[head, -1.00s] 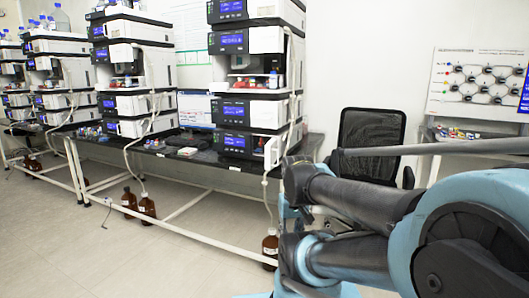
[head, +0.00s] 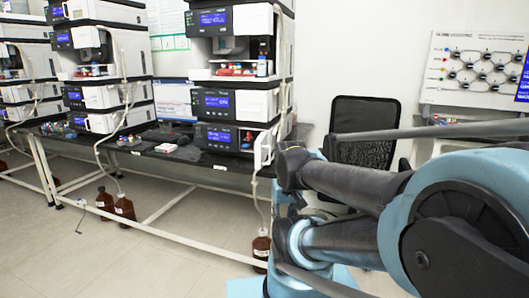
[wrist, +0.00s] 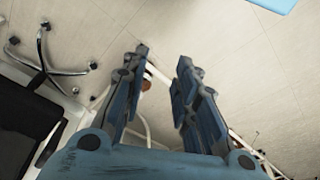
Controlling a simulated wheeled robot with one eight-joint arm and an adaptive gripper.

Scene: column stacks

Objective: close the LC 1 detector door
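The nearest instrument stack (head: 233,103) stands on the dark bench in the middle of the head view. No label tells which stack is LC 1. On its lowest module (head: 219,137), a white panel that looks like an open door (head: 263,150) sticks out at the right front, with a dark opening beside it. My gripper (wrist: 162,58) shows in the wrist view, its two blue fingers apart with nothing between them, over floor and white frame bars. In the head view my arm is at the right, apart from the stack; the gripper cannot be made out there.
Other stacks (head: 97,62) stand farther left on the bench (head: 205,170). Brown bottles (head: 124,208) stand on the floor below, one (head: 261,247) near my arm. A black chair (head: 363,130) is right of the bench. The floor in front of the bench is clear at left.

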